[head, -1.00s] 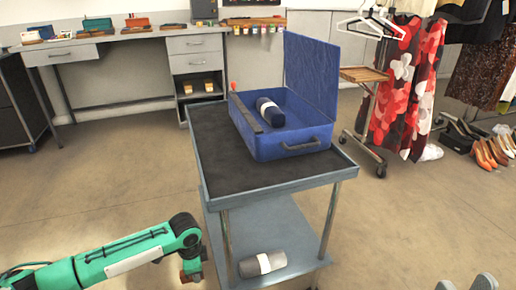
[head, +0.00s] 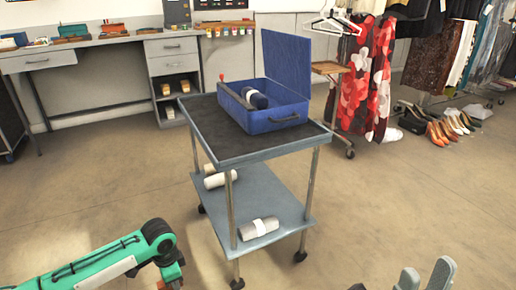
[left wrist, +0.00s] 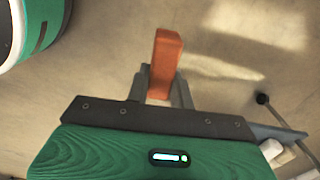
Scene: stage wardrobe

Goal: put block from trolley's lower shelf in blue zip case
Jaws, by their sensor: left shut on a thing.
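The blue zip case (head: 272,121) stands open on the trolley's top, its lid raised at the back right. Inside are a dark navy roll with a white band (head: 254,98) and a long dark bar along the left side. My left gripper (left wrist: 160,85) is shut on an orange-brown block (left wrist: 165,62), held over bare floor, left of the trolley. In the head view that gripper shows only partly at the bottom edge. The trolley's lower shelf (head: 262,195) carries a grey roll with a white band and pale rolls. My right gripper (head: 424,276) is open and empty at the bottom right.
The trolley's top (head: 210,122) has bare dark mat left of the case. A desk with drawers (head: 172,48) stands behind left. A clothes rack with a red floral dress (head: 365,85) and several shoes (head: 440,127) are at right. Floor around the trolley is clear.

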